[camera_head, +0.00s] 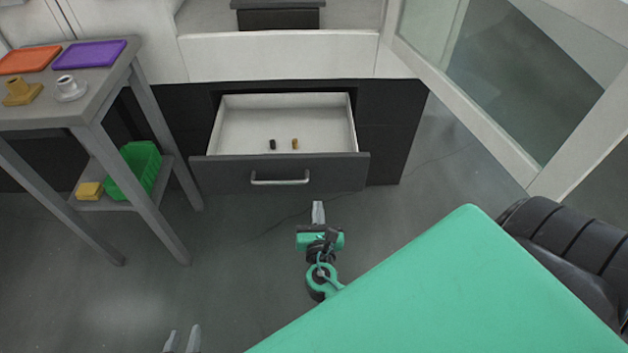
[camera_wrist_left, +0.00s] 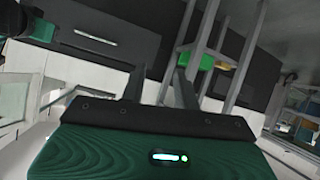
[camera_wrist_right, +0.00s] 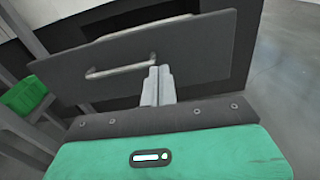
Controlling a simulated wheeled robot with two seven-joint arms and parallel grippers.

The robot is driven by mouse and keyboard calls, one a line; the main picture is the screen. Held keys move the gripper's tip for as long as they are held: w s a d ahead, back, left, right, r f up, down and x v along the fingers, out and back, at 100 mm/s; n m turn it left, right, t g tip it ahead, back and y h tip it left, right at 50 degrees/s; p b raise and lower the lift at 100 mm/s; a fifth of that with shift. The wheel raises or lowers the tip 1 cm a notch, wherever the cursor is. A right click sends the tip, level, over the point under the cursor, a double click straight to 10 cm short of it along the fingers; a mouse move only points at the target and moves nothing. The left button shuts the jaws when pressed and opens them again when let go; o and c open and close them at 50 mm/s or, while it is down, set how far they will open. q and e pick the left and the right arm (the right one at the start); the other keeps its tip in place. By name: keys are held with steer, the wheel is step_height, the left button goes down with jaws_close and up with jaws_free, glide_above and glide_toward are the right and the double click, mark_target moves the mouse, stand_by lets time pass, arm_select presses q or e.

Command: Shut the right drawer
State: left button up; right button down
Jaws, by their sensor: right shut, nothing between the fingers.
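The right drawer (camera_head: 279,171) is pulled open from the dark cabinet. Its grey front has a silver bar handle (camera_head: 280,179), and its white inside holds a small black item (camera_head: 272,145) and a small yellow-brown item (camera_head: 295,144). My right gripper (camera_head: 318,206) is shut and empty, a little in front of the drawer front, to the right of the handle. In the right wrist view, the shut fingers (camera_wrist_right: 158,76) overlap the drawer front beside the handle (camera_wrist_right: 121,66); contact cannot be told. My left gripper (camera_head: 182,339) is at the bottom edge, fingers apart, away from the drawer.
A grey table (camera_head: 84,101) at the left holds an orange tray (camera_head: 28,59), a purple tray (camera_head: 90,54) and two small fittings. A green bin (camera_head: 137,170) and yellow block (camera_head: 89,190) are on its lower shelf. A glass-panelled door (camera_head: 478,112) stands open at the right.

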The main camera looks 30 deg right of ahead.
steer(key=r, duration=0.1)
glide_toward(316, 158)
steer(key=shift+h, duration=0.3)
steer(key=x, duration=0.5)
steer(key=shift+w+d+f+b, duration=0.1)
steer(key=shift+w+f+b, duration=0.2)
steer(key=shift+f+b, duration=0.05)
arm_select(q)
steer(key=shift+d+r+t+h, duration=0.3)
steer(key=shift+d+r+t, duration=0.1)
steer(key=shift+r+t, duration=0.25)
arm_select(e)
steer(key=shift+w+d, duration=0.35)
steer(key=shift+w, duration=0.2)
steer(key=shift+w, duration=0.1)
